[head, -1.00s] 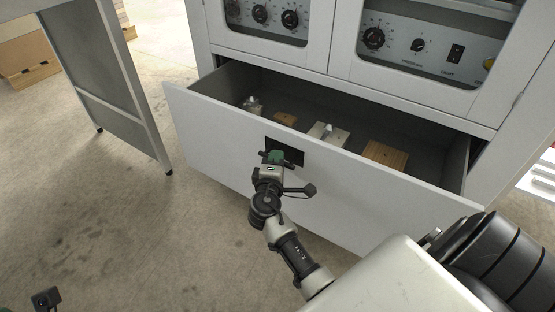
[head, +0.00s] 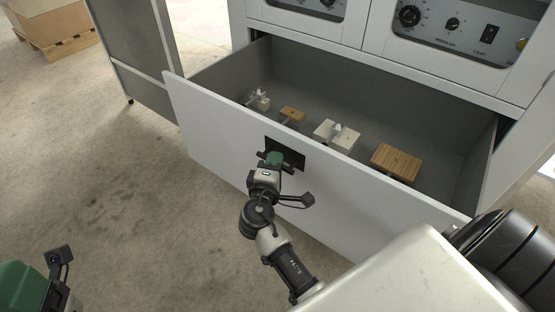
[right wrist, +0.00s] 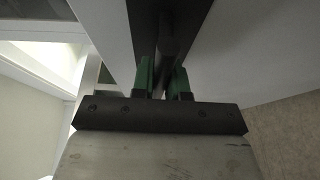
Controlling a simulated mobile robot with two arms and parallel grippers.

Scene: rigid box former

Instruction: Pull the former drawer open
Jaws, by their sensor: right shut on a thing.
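The former drawer (head: 230,125) is a wide pale grey drawer low in the cabinet, and it stands well open. A dark recessed handle plate (head: 292,150) sits in the middle of its front. My right gripper (head: 270,160) has green fingers and is shut on the handle there; the handle itself is mostly hidden by the fingers. In the right wrist view the green fingers (right wrist: 162,78) close on a dark bar against the pale front. My left gripper is not clearly seen; only a green and dark part of my left arm shows at the bottom left.
Inside the drawer lie wooden blocks (head: 396,162) and pale blocks (head: 337,136) with metal fittings. Control panels (head: 455,35) are above. A grey panelled stand (head: 140,60) is at the left. Bare floor (head: 90,170) is free at the left.

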